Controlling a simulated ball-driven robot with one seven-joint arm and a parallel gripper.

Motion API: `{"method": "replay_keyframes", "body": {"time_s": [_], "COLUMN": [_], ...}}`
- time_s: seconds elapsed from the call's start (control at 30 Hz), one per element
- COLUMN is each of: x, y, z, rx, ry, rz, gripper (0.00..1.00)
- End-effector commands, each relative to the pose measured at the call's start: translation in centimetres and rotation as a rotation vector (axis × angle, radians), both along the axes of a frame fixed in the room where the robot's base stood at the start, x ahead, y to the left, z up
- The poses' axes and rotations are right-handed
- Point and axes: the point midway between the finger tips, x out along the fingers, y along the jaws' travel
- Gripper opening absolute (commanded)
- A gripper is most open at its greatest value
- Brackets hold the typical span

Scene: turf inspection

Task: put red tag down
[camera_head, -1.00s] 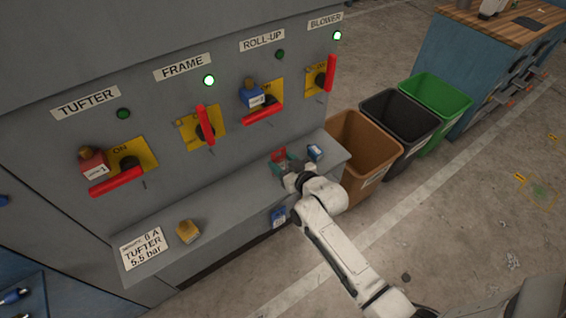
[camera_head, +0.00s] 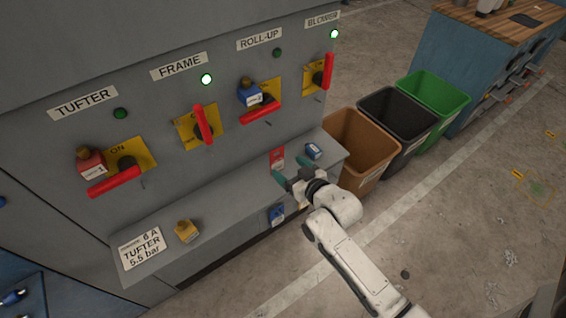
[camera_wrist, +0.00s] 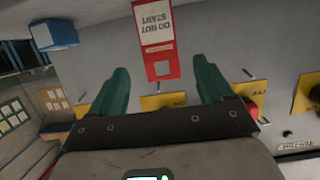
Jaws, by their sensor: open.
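The red tag (camera_head: 277,158) rests on the grey shelf (camera_head: 225,198) of the panel, near the shelf's right part. My gripper (camera_head: 288,172) is open and empty just in front of the tag. In the wrist view its two green fingers (camera_wrist: 160,82) are wide apart, with the tag beyond and between them, touching neither.
A blue item (camera_head: 277,214) is on the shelf front. Red switch handles (camera_head: 115,182) project above. Brown (camera_head: 352,140), black and green bins stand right.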

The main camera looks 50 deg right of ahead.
Motion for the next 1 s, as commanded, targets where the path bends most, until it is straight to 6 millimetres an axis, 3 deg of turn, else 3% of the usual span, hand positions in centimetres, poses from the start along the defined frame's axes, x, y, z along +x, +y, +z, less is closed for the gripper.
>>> {"method": "replay_keyframes", "body": {"time_s": [0.1, 0.3, 0.57, 0.77, 1.0], "x": [-2.4, -5.1, -6.4, -7.3, -12.1], "y": [0.6, 1.4, 2.2, 5.1, 9.8], "z": [0.6, 1.5, 1.8, -0.3, -2.3], "rx": [0.000, 0.001, 0.009, 0.062, 0.127], "ry": [0.001, 0.001, 0.029, 0.264, 0.684], "rz": [-0.001, -0.001, 0.008, 0.066, 0.150], "gripper": [0.80, 0.80, 0.80, 0.80, 0.80]}}
